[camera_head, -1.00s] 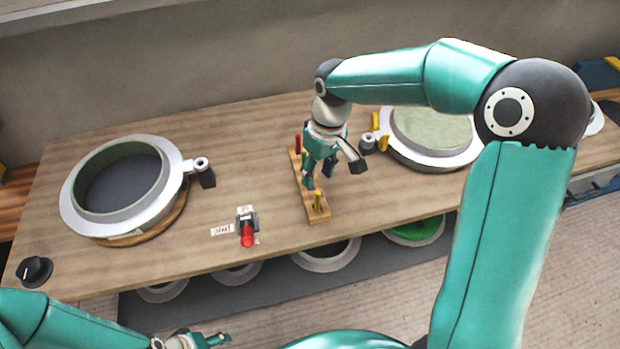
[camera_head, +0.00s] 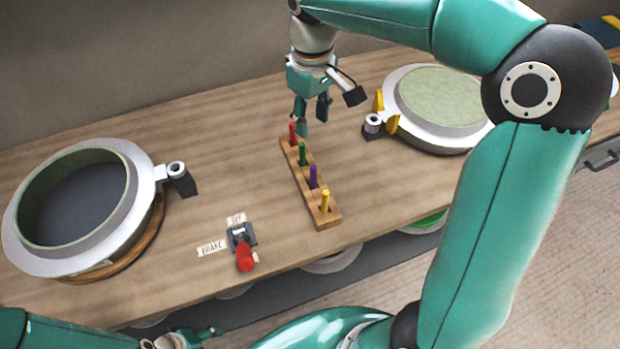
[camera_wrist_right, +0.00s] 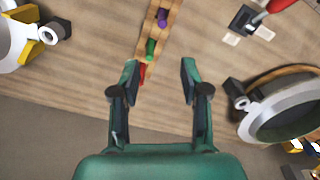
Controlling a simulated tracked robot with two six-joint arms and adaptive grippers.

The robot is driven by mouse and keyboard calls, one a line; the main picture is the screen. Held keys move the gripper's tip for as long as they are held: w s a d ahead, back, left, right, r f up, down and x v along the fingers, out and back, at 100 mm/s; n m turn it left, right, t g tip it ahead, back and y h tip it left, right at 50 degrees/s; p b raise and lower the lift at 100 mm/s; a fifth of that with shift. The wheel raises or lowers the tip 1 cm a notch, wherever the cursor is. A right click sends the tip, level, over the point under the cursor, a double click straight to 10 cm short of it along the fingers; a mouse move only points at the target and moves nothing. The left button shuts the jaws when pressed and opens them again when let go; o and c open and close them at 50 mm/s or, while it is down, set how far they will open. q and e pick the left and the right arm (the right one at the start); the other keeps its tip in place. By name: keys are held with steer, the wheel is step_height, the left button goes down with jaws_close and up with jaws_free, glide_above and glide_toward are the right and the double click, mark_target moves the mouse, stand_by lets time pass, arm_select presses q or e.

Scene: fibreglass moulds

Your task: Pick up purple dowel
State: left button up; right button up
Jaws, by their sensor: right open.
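The purple dowel (camera_head: 313,175) stands upright in a wooden rack (camera_head: 306,190), between the green dowel (camera_head: 302,154) and the yellow dowel (camera_head: 324,201). The red dowel (camera_head: 292,133) stands at the far end. In the right wrist view the purple dowel (camera_wrist_right: 162,18) is near the top edge. My right gripper (camera_head: 313,112) is open and empty, above the table by the red end of the rack, away from the purple dowel. In the wrist view its fingers (camera_wrist_right: 158,75) are spread wide. My left gripper (camera_head: 205,336) shows small at the bottom edge; its jaw state is unclear.
A round mould (camera_head: 140,200) sits at the left of the table, and another (camera_head: 440,100) behind and right of the rack. A red-handled switch (camera_head: 244,256) with paper labels stands front left of the rack. Bare tabletop lies between the left mould and rack.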

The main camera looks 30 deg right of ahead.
mark_target(313, 166)
steer(key=shift+s+a+f+p, duration=0.15)
steer(key=shift+s+f, duration=0.1)
steer(key=shift+f, duration=3.7)
steer(key=shift+s+f+p, duration=0.15)
steer(key=shift+s+f, duration=0.1)
steer(key=shift+f, duration=3.7)
steer(key=shift+c, duration=0.3)
jaws_close()
